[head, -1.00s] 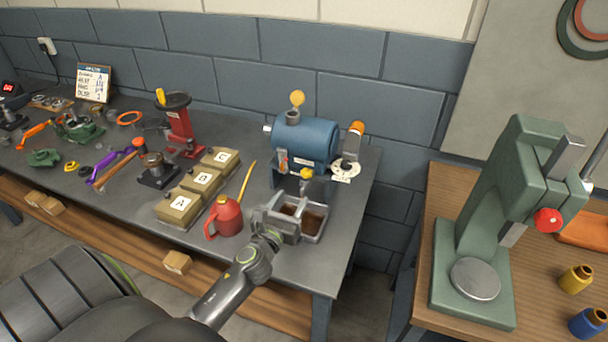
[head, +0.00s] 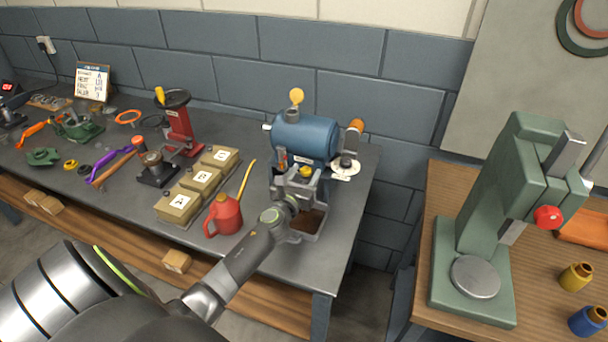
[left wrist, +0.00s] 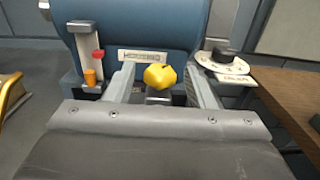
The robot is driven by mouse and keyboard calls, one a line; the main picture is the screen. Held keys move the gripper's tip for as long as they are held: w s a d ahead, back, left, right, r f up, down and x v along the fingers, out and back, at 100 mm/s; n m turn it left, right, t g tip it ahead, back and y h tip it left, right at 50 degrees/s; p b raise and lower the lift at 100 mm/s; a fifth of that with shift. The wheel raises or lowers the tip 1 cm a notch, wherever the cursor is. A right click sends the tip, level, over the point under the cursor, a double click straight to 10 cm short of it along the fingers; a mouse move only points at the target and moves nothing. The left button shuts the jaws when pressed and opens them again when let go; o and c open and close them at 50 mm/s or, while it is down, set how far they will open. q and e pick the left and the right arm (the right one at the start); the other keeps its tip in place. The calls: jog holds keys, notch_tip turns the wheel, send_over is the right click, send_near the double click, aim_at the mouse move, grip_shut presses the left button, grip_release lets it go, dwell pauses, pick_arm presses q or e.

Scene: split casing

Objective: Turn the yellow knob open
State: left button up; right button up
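The yellow knob (head: 306,171) is low on the front of the blue cylindrical machine (head: 304,138). In the left wrist view the knob (left wrist: 160,76) sits in the middle, just under a white label plate. My left gripper (head: 303,181) is in front of the machine. In the left wrist view its two fingers (left wrist: 162,84) are spread wide, one on each side of the knob, with a visible gap to it on both sides. The fingers hold nothing. The right gripper is not in view.
A grey bin (head: 308,226) with brown contents lies under my left gripper. A red oil can (head: 226,214) with a long yellow spout stands to the left. A white dial plate (head: 345,170) is right of the machine. An orange-and-red fitting (left wrist: 91,77) is left of the knob.

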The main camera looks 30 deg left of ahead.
pick_arm(q)
jog(key=c, duration=0.9)
jog(key=shift+n+y, duration=0.4)
jog(key=shift+y, duration=0.2)
jog(key=n+y, duration=0.1)
jog(key=g+y+b, duration=0.1)
jog(key=n+g+y, duration=0.1)
jog(key=shift+w+d+f+n+y, duration=0.1)
jog(key=shift+w+d+n+y, duration=0.05)
jog(key=shift+d+n+y, duration=0.2)
jog(key=shift+w+n+g+y+b, duration=0.1)
jog(key=shift+n+g+y+b, duration=0.55)
jog(key=shift+n+g+y, duration=0.7)
jog(key=shift+y, duration=0.5)
jog(key=o, duration=1)
